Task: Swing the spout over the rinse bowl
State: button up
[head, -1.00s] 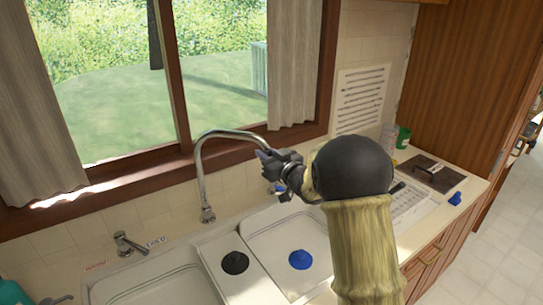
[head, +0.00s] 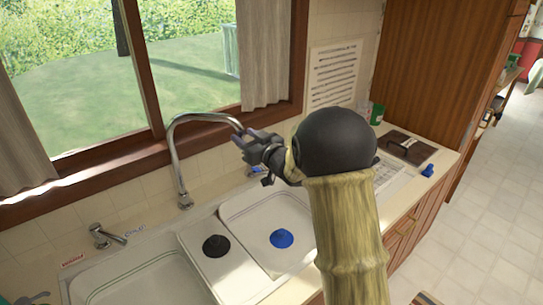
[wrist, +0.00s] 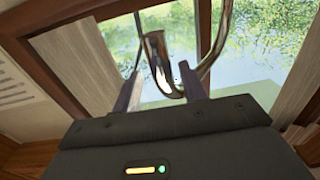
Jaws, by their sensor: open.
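The chrome spout (head: 178,150) rises from the back of the sink and arcs to the right, with its tip partly hidden at my gripper. My gripper (head: 243,137) is open at the spout's outer end. In the wrist view, the spout's curved tube (wrist: 157,62) shows between and beyond the two spread fingers of my gripper (wrist: 158,76); I cannot tell whether they touch it. The right basin (head: 262,205) has a blue stopper (head: 282,238). The left basin (head: 150,281) is partly cut off by the frame. No readable label shows which is the rinse bowl.
A tap lever (head: 108,236) stands behind the left basin. A black stopper (head: 216,245) lies on the strip between basins. The window frame (head: 160,150) is close behind the spout. A green cup (head: 376,114) and a brown board (head: 407,147) are at the right.

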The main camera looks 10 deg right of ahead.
jog(key=b+v, duration=0.3)
jog(key=v, duration=1.2)
jog(key=shift+s, duration=0.15)
jog(key=shift+d, duration=0.1)
jog(key=s+d+f+m+g+h+p, duration=0.1)
jog(key=s+d+f+m+g+h, duration=0.4)
jog(key=f+h, duration=0.4)
jog(key=s+f+g, duration=0.3)
jog(key=s, duration=0.5)
jog(key=s+a+f+m+g+p, duration=0.1)
jog(key=s+f+g, duration=0.3)
jog(key=s, duration=0.4)
jog(key=shift+s+a+g+h, duration=0.15)
jog(key=shift+s+g+h, duration=0.15)
